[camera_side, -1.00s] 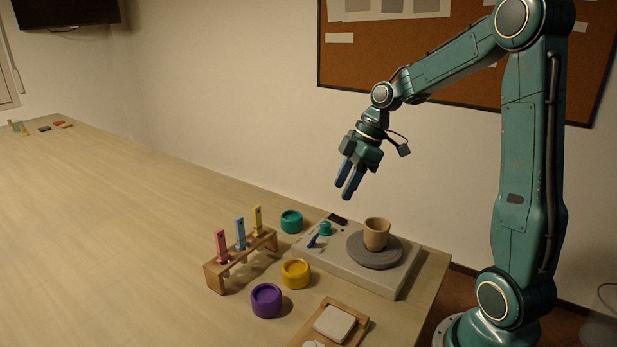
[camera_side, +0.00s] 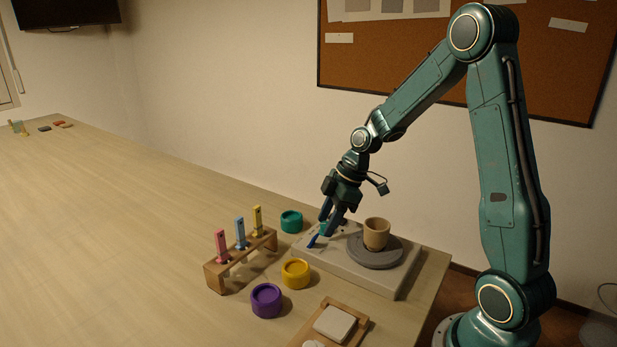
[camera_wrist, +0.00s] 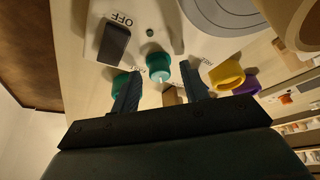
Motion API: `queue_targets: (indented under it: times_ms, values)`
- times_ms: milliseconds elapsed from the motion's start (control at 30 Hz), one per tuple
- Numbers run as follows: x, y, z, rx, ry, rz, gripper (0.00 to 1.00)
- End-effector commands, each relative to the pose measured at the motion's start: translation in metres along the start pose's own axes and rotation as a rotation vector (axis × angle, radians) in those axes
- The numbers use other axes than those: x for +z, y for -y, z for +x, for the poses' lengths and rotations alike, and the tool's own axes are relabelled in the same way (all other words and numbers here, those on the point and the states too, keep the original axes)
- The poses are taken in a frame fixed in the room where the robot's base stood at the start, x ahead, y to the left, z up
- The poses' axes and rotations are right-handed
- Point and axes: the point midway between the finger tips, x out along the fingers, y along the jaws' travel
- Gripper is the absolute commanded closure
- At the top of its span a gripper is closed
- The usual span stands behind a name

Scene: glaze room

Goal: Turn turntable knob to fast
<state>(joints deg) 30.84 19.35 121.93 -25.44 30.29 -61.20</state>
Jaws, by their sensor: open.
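The turntable unit (camera_side: 345,268) is a pale box with a grey wheel (camera_side: 388,256) carrying a tan cup (camera_side: 376,234). Its teal knob (camera_wrist: 158,66) shows in the wrist view, with a pale mark on its lower side. In the side view my fingers mostly hide the knob (camera_side: 324,229). My gripper (camera_side: 329,218) is open and points down just above the knob. In the wrist view my open gripper (camera_wrist: 160,74) has one finger on each side of the knob, with gaps showing.
Teal (camera_side: 291,222), yellow (camera_side: 295,273) and purple (camera_side: 266,300) jars stand nearby. A wooden rack (camera_side: 238,262) holds coloured tools.

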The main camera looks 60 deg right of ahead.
Motion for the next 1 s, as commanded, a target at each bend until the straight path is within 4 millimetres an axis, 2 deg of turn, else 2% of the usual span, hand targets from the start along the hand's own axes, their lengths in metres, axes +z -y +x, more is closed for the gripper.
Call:
queue_targets:
  times_ms: [100, 333, 667, 1000]
  values:
    - [0.0, 0.0001, -0.0001, 0.0, 0.0, 0.0, 0.55]
    - [0.0, 0.0001, -0.0003, 0.0, 0.0, 0.0, 1.0]
    - [-0.0003, 0.0003, -0.0007, 0.009, 0.0, 0.021, 1.0]
    - [-0.0007, 0.0017, -0.0007, 0.07, 0.0, 0.166, 1.0]
